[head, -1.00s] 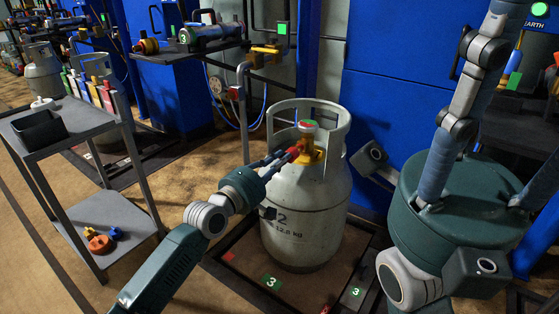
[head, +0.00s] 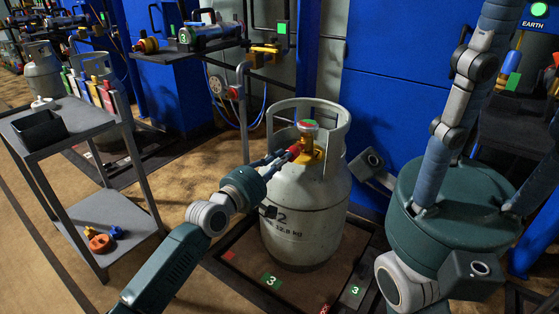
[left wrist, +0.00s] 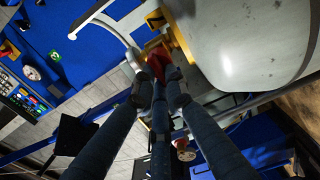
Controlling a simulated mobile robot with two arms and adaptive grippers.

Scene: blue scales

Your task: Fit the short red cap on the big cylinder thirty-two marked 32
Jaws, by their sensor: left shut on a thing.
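The big grey cylinder (head: 305,228) stands upright on a low floor platform. Of its number only a "2" shows; my arm covers what is left of it. A yellow valve (head: 311,152) with a red-and-green top sits inside its open collar. My left gripper (head: 285,156) is shut on the short red cap (head: 294,149), at the left side of the valve. In the left wrist view the fingers (left wrist: 159,88) close around the red cap (left wrist: 172,73), next to the yellow valve (left wrist: 154,46). I cannot tell whether cap and valve touch. My right gripper is not in view.
The cylinder's collar (head: 340,122) rises around the valve. A pipe stand (head: 243,110) is behind to the left, and a blue cabinet (head: 395,115) behind to the right. A grey cart (head: 95,128) with a black bin (head: 40,130) stands at left.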

